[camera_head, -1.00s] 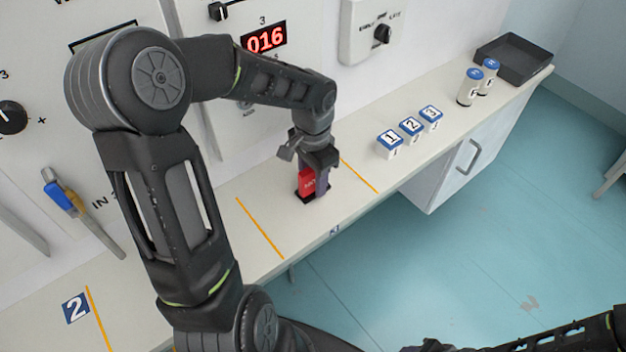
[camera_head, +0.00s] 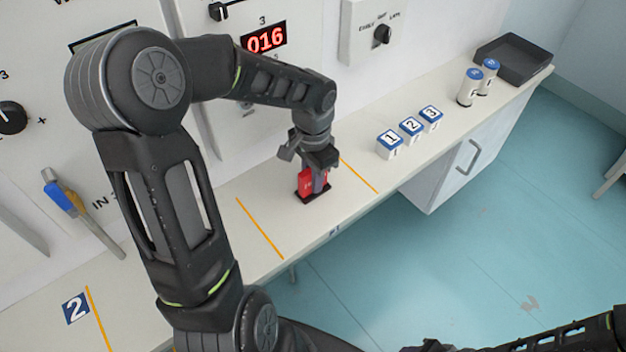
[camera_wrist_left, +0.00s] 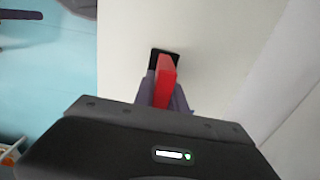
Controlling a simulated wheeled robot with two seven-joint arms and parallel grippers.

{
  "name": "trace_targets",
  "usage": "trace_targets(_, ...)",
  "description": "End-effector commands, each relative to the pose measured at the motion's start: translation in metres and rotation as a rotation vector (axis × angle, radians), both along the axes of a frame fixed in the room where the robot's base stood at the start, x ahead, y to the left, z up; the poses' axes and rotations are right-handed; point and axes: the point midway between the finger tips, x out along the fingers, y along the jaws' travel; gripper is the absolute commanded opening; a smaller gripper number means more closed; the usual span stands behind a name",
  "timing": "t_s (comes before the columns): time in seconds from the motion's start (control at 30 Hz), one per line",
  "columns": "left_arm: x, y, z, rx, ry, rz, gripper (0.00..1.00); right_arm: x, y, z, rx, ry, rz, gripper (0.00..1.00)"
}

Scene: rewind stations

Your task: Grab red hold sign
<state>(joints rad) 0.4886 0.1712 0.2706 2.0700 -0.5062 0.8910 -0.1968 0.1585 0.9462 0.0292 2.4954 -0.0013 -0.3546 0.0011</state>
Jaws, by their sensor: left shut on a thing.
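The red hold sign (camera_head: 306,184) stands upright on a small black base on the white counter, between two orange lines. My left gripper (camera_head: 318,180) comes down on it from above and is shut on it. In the left wrist view the red sign (camera_wrist_left: 165,80) sits between the fingers of my left gripper (camera_wrist_left: 163,95), with its black base (camera_wrist_left: 165,55) on the counter beyond. The fingers hide part of the sign.
White blocks with blue tops numbered 1, 2 and 3 (camera_head: 411,128) stand to the right on the counter (camera_head: 340,225). Two blue-topped cylinders (camera_head: 470,88) and a dark tray (camera_head: 513,60) are farther right. A wall panel with a red display (camera_head: 264,39) rises behind.

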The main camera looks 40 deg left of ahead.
Motion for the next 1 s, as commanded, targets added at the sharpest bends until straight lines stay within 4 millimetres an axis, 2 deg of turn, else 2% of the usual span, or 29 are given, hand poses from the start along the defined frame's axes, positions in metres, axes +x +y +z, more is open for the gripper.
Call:
trace_targets(0.27,0.001,0.000,0.008,0.001,-0.002,0.001,0.00,0.000,0.000,0.000,0.000,0.000,0.000,0.42)
trace_targets(0.37,0.001,0.001,0.022,0.001,-0.006,0.002,0.00,0.000,0.000,-0.001,0.000,0.000,0.000,0.42)
trace_targets(0.7,0.001,0.000,0.084,0.001,-0.003,0.001,0.00,0.000,0.000,-0.004,0.000,0.000,0.000,0.42)
trace_targets(0.83,0.001,0.000,0.098,0.000,-0.002,0.000,0.00,0.000,0.000,-0.005,0.000,0.000,0.000,0.42)
trace_targets(1.0,0.000,0.000,0.101,0.000,0.000,0.000,0.00,0.000,0.000,-0.005,0.000,0.000,0.000,0.42)
